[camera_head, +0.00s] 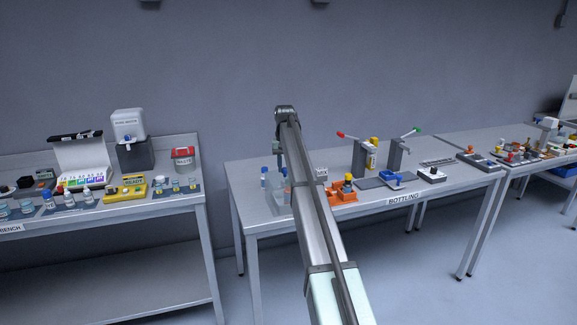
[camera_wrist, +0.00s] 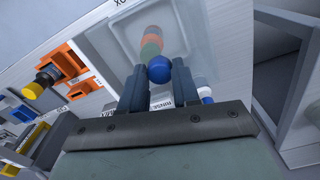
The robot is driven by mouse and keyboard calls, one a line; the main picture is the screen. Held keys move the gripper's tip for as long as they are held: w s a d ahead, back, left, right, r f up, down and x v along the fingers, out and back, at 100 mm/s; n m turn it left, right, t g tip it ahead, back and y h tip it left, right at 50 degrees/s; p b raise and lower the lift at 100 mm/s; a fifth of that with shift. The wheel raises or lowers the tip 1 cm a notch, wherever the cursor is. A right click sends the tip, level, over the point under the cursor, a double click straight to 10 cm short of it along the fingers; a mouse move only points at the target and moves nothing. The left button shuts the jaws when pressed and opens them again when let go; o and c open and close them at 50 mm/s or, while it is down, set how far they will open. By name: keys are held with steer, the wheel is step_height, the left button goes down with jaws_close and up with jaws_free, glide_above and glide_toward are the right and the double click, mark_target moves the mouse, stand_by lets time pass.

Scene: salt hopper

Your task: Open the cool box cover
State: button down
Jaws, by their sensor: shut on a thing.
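The cool box cover (camera_wrist: 120,42) looks like a clear, pale pane in the wrist view, with a blue round knob (camera_wrist: 159,69). My gripper (camera_wrist: 159,74) has its two dark fingers on either side of this knob and is shut on it. Orange, green and red round shapes (camera_wrist: 151,42) show just beyond the knob, seemingly through the pane. Part of a label ending in "OX" (camera_wrist: 122,3) is at the top edge. In the head view my gripper (camera_head: 279,160) is low over the left end of the bottling table, largely hidden by my arm. I cannot tell whether the cover is raised.
A blue-capped bottle (camera_head: 264,178) stands to the left of my gripper. A "RINSE" label (camera_wrist: 162,104) and a white-and-blue bottle (camera_wrist: 205,95) are close to my fingers. An orange holder (camera_head: 341,194) and two dispensers (camera_head: 361,155) stand right of my arm on the bottling table (camera_head: 440,188).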

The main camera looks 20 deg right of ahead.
steer(key=a, duration=1.2)
steer(key=c, duration=0.8)
jaws_free()
steer(key=shift+d, duration=0.1)
step_height(320, 180, up, 14)
steer(key=shift+f, duration=0.15)
